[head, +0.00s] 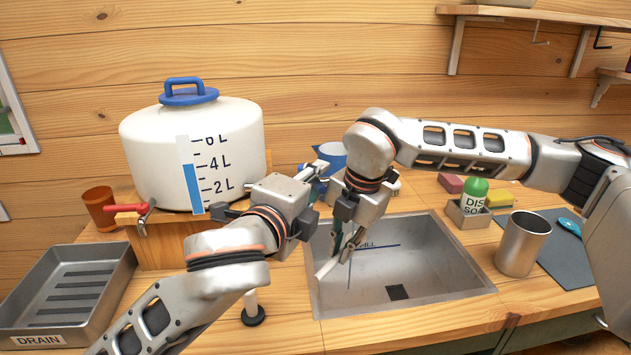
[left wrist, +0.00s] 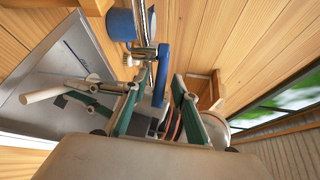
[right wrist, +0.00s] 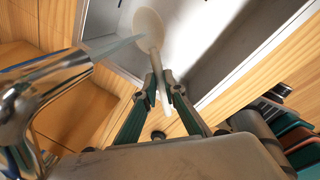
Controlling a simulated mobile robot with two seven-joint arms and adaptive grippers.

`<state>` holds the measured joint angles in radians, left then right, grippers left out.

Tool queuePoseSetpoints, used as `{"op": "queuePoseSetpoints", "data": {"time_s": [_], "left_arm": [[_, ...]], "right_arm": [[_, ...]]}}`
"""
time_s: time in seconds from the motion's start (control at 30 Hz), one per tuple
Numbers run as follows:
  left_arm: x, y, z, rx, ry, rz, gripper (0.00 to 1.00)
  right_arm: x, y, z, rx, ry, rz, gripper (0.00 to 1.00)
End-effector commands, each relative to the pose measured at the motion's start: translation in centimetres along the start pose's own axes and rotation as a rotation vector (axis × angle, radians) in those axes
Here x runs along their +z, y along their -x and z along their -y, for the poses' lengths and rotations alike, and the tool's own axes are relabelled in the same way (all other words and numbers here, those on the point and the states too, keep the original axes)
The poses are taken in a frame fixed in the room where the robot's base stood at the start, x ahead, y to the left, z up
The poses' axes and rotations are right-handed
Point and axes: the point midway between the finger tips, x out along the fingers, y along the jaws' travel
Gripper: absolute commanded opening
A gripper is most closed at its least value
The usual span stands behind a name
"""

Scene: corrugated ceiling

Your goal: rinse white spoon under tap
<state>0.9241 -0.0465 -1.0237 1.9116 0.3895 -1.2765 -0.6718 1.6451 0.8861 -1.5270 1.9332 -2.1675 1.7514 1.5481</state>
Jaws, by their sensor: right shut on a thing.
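My right gripper (head: 347,252) is shut on the white spoon (head: 326,268) over the grey sink (head: 425,265). In the right wrist view the fingertips (right wrist: 161,82) pinch the spoon's handle, and its bowl (right wrist: 149,30) points away from them. The chrome tap (right wrist: 40,92) is at left there. A bluish water stream (right wrist: 118,48) runs from its mouth to the edge of the bowl. My left gripper (head: 318,180) is by the tap behind the sink. In the left wrist view its fingers (left wrist: 160,85) stand apart around a blue lever (left wrist: 162,80), with a gap visible.
A white water tank (head: 150,140) with a red-handled spigot stands at left behind a metal drain tray (head: 100,262). A green soap bottle (head: 475,190) and a metal cup (head: 523,245) are right of the sink. A blue mug (head: 333,153) is behind the grippers.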

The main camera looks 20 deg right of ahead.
Motion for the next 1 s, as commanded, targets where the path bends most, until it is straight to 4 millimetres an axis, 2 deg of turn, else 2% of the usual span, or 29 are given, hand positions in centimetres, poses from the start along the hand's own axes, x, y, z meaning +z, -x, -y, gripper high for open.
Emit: {"op": "queuePoseSetpoints", "data": {"time_s": [0.3,0.4,0.43,0.73,1.0], "left_arm": [[0.01,-0.23,-0.01,0.0,0.0,0.0,0.28],[0.01,-0.23,-0.01,0.0,0.0,0.0,0.02],[0.01,-0.22,-0.01,0.0,0.0,0.0,0.0],[0.34,-0.18,-0.17,-0.003,-0.009,-0.031,0.0],[0.94,0.32,-0.43,-0.023,-0.036,-0.197,0.0]], "right_arm": [[0.0,0.01,-0.01,0.0,0.0,0.0,0.0],[0.0,0.01,-0.01,0.0,0.0,0.0,0.0],[0.0,0.01,-0.01,0.0,0.0,0.0,0.0],[0.0,0.01,-0.01,0.0,0.0,0.0,0.0],[0.0,0.0,-0.01,0.0,0.0,0.0,0.0]]}}
